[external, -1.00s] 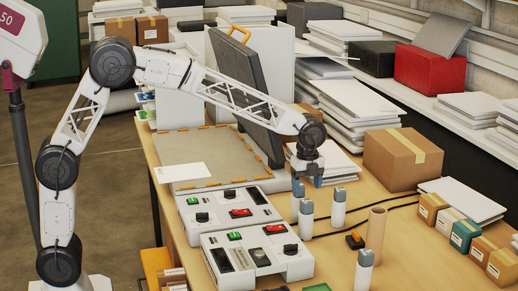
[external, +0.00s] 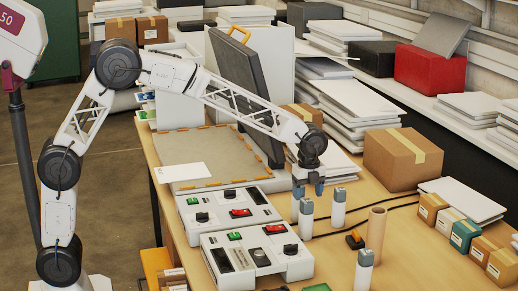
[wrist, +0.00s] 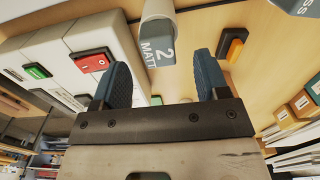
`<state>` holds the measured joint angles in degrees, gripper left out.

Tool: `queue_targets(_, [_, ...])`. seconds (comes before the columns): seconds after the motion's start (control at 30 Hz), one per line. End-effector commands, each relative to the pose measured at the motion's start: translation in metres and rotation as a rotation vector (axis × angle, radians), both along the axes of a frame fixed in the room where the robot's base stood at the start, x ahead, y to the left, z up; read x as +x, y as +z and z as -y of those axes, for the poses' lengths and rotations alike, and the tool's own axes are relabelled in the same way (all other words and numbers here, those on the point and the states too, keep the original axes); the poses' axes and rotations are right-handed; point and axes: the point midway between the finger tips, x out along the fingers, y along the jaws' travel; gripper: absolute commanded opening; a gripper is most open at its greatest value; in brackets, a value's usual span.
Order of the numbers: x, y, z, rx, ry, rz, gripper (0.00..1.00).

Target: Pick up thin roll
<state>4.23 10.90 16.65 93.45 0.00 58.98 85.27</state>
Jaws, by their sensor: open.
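Several white rolls with blue-grey caps stand upright on the table; I cannot tell which one is the thin roll. One roll (external: 306,223) stands just below my gripper (external: 309,189), with another (external: 338,212) to its right and one (external: 364,273) nearer the front. Another is partly hidden behind my fingers. In the wrist view a roll marked "2 MATT" (wrist: 160,42) shows beyond and between my open blue fingertips (wrist: 162,75), apart from them. A second cap (wrist: 302,5) is cut off at the top right. My gripper is empty.
The control boxes (external: 257,252) with red and green switches stand left of the rolls. A brown cardboard tube (external: 376,235) and an orange-black switch (external: 355,240) are to the right. Small boxes (external: 465,236) line the right edge. Black cables cross the table.

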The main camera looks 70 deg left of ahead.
Motion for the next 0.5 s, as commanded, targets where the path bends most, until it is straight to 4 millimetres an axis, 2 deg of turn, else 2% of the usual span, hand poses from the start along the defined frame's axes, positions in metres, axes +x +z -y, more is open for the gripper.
queue_targets(0.27, [0.0,-0.004,0.0,0.0,0.0,-0.001,0.68])
queue_targets(0.5, [-0.002,-0.026,-0.001,0.0,0.0,-0.002,0.68])
